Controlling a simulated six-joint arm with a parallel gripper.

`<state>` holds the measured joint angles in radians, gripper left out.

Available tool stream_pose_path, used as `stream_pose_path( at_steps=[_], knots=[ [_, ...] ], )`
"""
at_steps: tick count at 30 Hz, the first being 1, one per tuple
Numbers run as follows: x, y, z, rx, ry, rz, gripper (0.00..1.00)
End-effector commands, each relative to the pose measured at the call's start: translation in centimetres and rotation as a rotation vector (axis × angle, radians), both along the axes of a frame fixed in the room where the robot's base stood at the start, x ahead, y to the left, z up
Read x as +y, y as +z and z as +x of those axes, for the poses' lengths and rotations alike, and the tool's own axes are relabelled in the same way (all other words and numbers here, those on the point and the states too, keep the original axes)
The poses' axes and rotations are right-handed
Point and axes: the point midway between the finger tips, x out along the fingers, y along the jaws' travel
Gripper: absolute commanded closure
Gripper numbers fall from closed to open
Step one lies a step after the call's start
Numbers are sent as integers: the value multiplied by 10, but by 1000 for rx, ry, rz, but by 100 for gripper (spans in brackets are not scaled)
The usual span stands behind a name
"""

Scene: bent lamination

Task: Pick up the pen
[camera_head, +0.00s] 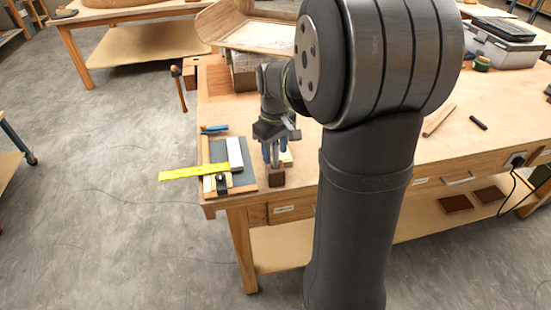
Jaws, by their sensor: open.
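My gripper (275,157) points down over the left part of the workbench (300,196), near its front edge. It is open, with a small dark brown block (277,179) just below and in front of the fingers. I see no object held between the fingers, though they are small in this view. A short black stick-like item (478,122), possibly the pen, lies on the right part of the bench, well away from my gripper. A slim blue item (214,129) lies at the left edge; I cannot tell whether it is a pen.
Left of my gripper lie a dark board (246,178), a white block (235,153) and a yellow ruler (190,173) overhanging the bench. A wooden strip (438,120) and a grey case (502,46) are at right. A curved wooden form (265,28) stands behind. My arm hides the bench's middle.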

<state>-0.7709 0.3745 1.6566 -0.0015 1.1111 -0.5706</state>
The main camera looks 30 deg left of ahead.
Motion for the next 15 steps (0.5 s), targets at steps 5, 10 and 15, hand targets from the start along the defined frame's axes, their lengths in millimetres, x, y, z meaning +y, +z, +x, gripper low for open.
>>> stream_pose_path(
  at_steps=[5,10,15],
  knots=[
    [0,-8,0,-1,-1,1,55],
    [0,-8,0,-1,-1,1,59],
    [0,-8,0,-1,-1,1,93]
  ],
)
